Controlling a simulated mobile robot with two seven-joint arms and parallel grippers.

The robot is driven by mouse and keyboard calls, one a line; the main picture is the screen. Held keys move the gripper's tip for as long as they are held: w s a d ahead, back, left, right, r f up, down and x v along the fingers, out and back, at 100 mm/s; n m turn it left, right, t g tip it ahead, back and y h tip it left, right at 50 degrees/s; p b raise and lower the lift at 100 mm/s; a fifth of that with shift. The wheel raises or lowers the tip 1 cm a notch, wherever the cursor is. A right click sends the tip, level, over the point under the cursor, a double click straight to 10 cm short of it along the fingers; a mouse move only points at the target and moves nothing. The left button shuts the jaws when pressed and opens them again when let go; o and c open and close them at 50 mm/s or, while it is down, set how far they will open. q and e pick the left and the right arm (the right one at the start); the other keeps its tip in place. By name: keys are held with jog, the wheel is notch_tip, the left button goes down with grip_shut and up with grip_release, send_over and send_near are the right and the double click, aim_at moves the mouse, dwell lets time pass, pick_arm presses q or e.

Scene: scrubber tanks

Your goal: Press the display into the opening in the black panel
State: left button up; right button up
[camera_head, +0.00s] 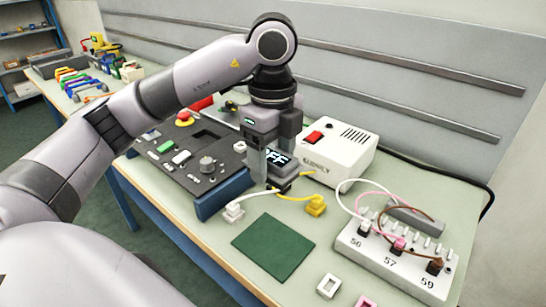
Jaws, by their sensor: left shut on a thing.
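The display (276,158), a small dark unit showing "OFF" in light letters, is held up in front of the white box. My left gripper (266,165) points down and is shut on it. The gripper's fingers cover part of the display. The black panel (208,170) with blue sides lies to the left of the gripper and carries a knob, a red button and several switches. A dark rectangular opening (205,140) shows in its upper part, partly near my arm. The display is apart from this opening, to its right. My right gripper does not show.
A white box (338,150) with a red switch stands just behind the display. A yellow connector (316,205) and a white connector (233,212) lie on wires in front. A numbered terminal block (395,262) stands at right. A green mat (273,246) is bare.

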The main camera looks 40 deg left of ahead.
pick_arm(q)
jog(key=w+a, duration=0.4)
jog(key=a, duration=0.5)
jog(key=w+a+p, duration=0.1)
jog(key=w+a, duration=0.2)
jog(key=a, duration=0.6)
jog(key=shift+w, duration=0.35)
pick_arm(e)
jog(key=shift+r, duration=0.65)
